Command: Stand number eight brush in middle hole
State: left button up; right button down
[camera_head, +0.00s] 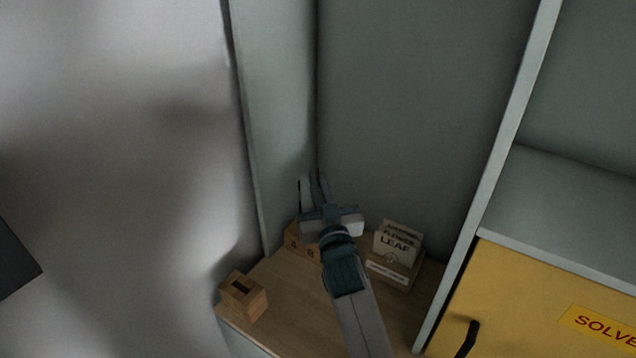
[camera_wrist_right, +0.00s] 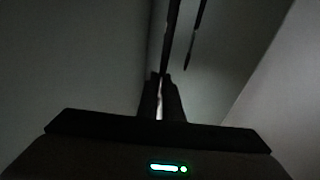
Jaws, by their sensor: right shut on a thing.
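My right gripper (camera_head: 318,185) is over the back of the wooden shelf, its fingers pointing away toward the back corner. It is shut on a thin dark brush, which in the right wrist view (camera_wrist_right: 170,40) runs up from between the fingertips. I cannot read a number on it. A second thin dark brush (camera_head: 299,194) stands upright just left of the fingers; it also shows in the right wrist view (camera_wrist_right: 196,35). The wooden brush block (camera_head: 294,243) with small dark numerals, one like an 8, is below and partly hidden by my gripper. Its holes are hidden.
A small wooden block (camera_head: 243,297) with a dark slot sits at the shelf's front left. A box of leaf packets (camera_head: 395,253) stands right of my arm. Grey cabinet walls close in the back and left. A yellow door (camera_head: 540,300) with a black handle is at right.

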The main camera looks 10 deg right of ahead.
jog(key=shift+f+b, duration=0.5)
jog(key=shift+f, duration=0.5)
dwell(0.9)
jog(key=shift+f+b, duration=0.8)
jog(key=shift+f, duration=0.3)
jog(key=shift+f+b, duration=0.35)
jog(key=shift+f, duration=0.3)
dwell(0.4)
jog(key=c, duration=1.8)
grip_release()
jog(key=shift+c, duration=0.2)
jog(key=shift+s, duration=0.15)
